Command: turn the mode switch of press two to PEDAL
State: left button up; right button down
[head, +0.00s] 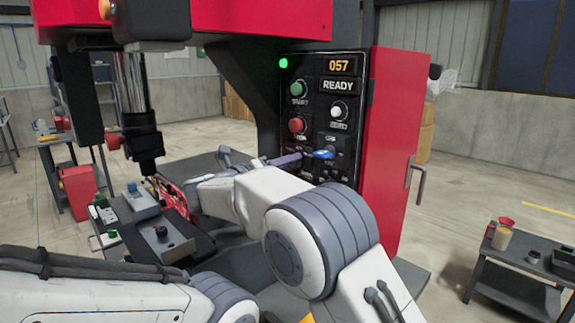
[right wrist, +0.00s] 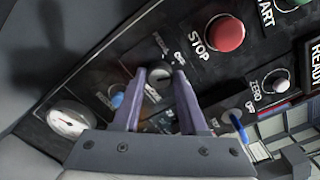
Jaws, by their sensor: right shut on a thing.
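The mode switch (right wrist: 158,77) is a dark round knob on the press's black control panel (head: 345,110). Small lettering beside it in the right wrist view looks like PEDAL; I cannot tell for sure where the knob points. My right gripper (right wrist: 160,78) has its two purple fingers on either side of the knob, shut on it. In the head view the right gripper (head: 300,157) reaches the lower left of the panel, and the switch is hard to make out there. My left arm crosses the lower left, but its gripper is out of view.
Near the switch are a red STOP button (right wrist: 225,33), a white ZERO button (right wrist: 276,82), a blue lever (right wrist: 238,126), a blue knob (right wrist: 117,99) and a gauge (right wrist: 70,121). The display (head: 338,85) reads READY. A small table (head: 520,282) stands at right.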

pick_arm(q)
notch_tip(320, 180, up, 8)
jog(key=p, duration=0.7)
jog(key=shift+f, duration=0.25)
pick_arm(e)
jog(key=shift+a+n+g, duration=0.15)
jog(key=shift+n+g, duration=0.15)
jog(key=shift+n, duration=6.1)
pick_arm(q)
jog(key=shift+r, duration=0.1)
pick_arm(e)
jog(key=shift+f, duration=0.1)
jog(key=shift+c, duration=2.2)
grip_release()
